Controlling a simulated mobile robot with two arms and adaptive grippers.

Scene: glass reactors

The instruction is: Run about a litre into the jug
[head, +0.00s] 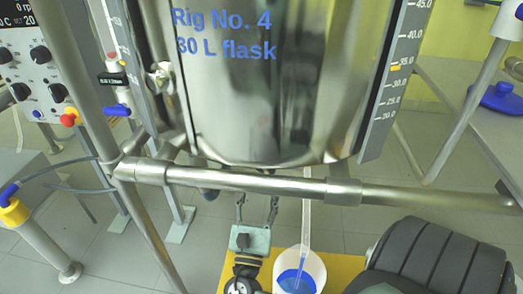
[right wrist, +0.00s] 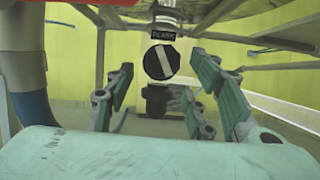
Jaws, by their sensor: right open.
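A pale jug (head: 318,268) stands on a yellow surface at the bottom of the head view, with blue in it. A narrow pale tube or stream reaches down into it; I cannot tell which. The steel vessel marked "Rig No. 4, 30 L flask" (head: 265,100) is above. My right gripper (head: 257,203) is open, left of the jug and below the vessel. In the right wrist view, a round black knob (right wrist: 160,62) with a slanting white bar, under a "FLASK" label (right wrist: 164,33), shows beyond and between the open fingers (right wrist: 160,95). My left gripper is out of view.
A steel frame rail (head: 240,181) crosses in front of the vessel. A control panel (head: 35,60) with knobs is at left. The yellow surface (head: 345,268) shows around the jug.

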